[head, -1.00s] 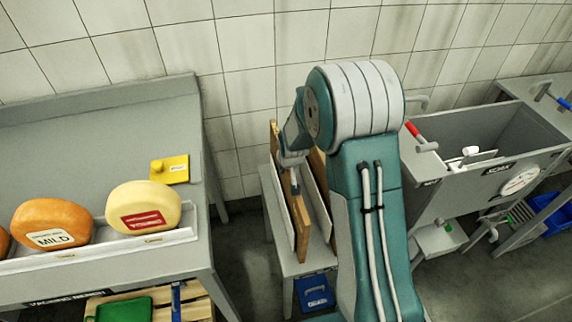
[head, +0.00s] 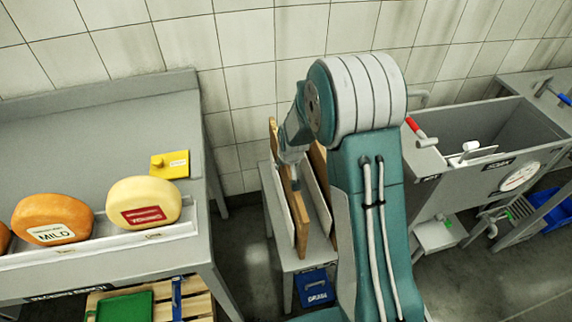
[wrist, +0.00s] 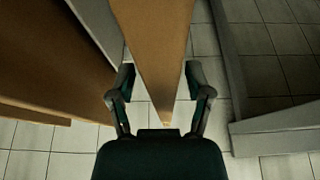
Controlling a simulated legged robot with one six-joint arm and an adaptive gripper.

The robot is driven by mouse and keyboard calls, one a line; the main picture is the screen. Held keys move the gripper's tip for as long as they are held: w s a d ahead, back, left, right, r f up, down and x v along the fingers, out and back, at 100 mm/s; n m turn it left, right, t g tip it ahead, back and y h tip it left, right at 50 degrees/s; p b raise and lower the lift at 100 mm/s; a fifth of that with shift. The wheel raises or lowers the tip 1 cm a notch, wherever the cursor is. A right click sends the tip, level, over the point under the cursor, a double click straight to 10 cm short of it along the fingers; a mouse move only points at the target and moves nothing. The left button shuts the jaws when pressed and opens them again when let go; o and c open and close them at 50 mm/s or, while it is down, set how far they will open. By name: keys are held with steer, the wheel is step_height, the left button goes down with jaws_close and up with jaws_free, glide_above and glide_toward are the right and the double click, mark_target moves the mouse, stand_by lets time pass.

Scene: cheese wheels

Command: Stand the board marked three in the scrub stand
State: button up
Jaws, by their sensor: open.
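Several wooden boards stand on edge between pale upright panels on a small grey stand (head: 298,265), partly hidden by my arm. The nearest board (head: 302,225) shows its narrow edge in the head view. Another board (head: 318,160) stands to its right, mostly hidden. My gripper (wrist: 161,88) is open. In the wrist view a board (wrist: 152,40) lies between its two fingers, with gaps visible beside the fingertips. More board faces (wrist: 50,60) show at left there. No number is readable on any board, so I cannot tell which is marked three.
At right is a grey sink (head: 490,130) with a red-handled tool (head: 420,133). A blue container (head: 315,290) sits under the stand. Tiled wall stands close behind.

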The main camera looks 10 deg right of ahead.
steer(key=v, duration=1.1)
steer(key=shift+s+r, duration=0.2)
steer(key=shift+r, duration=0.15)
steer(key=s+r, duration=1.2)
steer(key=s+r+t, duration=0.1)
steer(key=s+r, duration=0.2)
steer(key=s, duration=1.1)
steer(key=shift+s+r, duration=0.2)
steer(key=shift+r, duration=0.15)
